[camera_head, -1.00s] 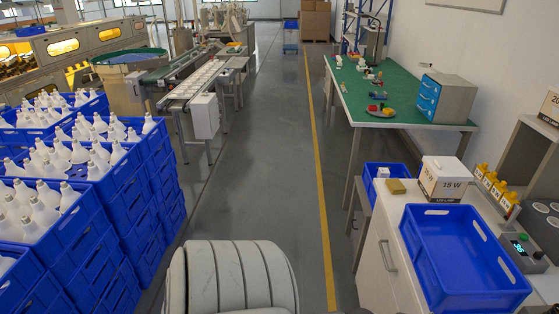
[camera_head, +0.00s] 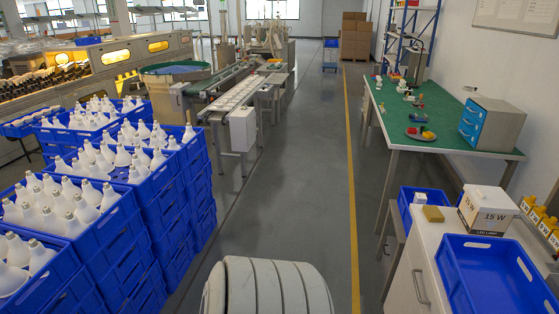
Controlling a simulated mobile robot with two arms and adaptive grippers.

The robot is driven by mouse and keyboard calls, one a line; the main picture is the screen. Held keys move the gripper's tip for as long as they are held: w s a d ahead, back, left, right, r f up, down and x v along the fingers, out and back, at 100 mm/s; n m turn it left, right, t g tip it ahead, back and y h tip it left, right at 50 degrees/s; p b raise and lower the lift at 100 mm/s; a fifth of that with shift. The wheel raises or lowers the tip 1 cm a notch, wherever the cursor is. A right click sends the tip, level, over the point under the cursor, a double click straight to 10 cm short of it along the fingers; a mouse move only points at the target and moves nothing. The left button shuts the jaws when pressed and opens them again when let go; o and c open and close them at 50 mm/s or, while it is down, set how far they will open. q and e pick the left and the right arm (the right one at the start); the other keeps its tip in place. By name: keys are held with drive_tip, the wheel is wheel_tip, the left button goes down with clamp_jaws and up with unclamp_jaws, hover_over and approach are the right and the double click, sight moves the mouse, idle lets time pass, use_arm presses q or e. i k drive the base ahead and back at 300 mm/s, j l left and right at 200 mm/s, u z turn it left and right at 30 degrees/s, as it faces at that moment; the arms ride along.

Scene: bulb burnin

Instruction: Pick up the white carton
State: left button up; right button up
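A white carton (camera_head: 487,212) marked "15 W LED LAMP" stands upright at the right, on the white-topped cabinet (camera_head: 433,236). Its top looks closed. Neither of my grippers is in view, and nothing is touching the carton.
An empty-looking blue crate (camera_head: 490,243) lies in front of the carton. A tan block (camera_head: 433,214) sits left of it, and yellow-topped items (camera_head: 530,205) stand right. Stacked blue crates of bulbs (camera_head: 150,190) line the left. The grey aisle floor (camera_head: 310,180) is clear.

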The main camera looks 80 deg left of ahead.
sight(420, 198)
drive_tip(key=u, duration=1.6)
